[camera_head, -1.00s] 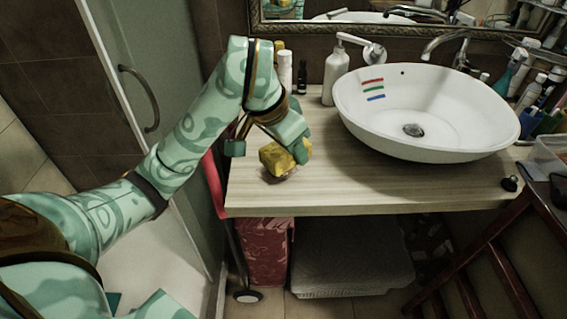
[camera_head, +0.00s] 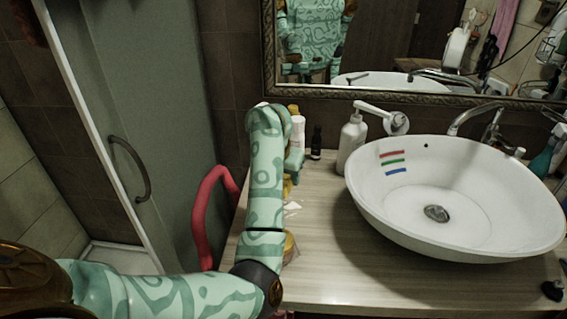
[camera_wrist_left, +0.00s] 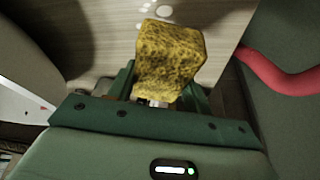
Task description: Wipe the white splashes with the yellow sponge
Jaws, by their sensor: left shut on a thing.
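The yellow sponge (camera_wrist_left: 170,55) is gripped by my left gripper (camera_wrist_left: 164,92) in the left wrist view. In the head view the left gripper (camera_head: 293,168) hangs over the left part of the counter, largely hidden behind my own forearm. A small part of the sponge (camera_head: 287,188) shows below it. White splashes (camera_head: 292,207) lie on the counter just in front of the sponge. Several white splashes (camera_wrist_left: 229,17) also show beyond the sponge in the left wrist view. I cannot tell whether the sponge touches the counter. My right gripper is out of view.
A white basin (camera_head: 455,200) stands on the wooden counter (camera_head: 345,270) at the right. A soap dispenser (camera_head: 352,145) and small bottles (camera_head: 316,143) stand at the back. A yellowish thing (camera_head: 290,246) is half hidden by my arm. A red curved bar (camera_head: 207,215) is left of the counter.

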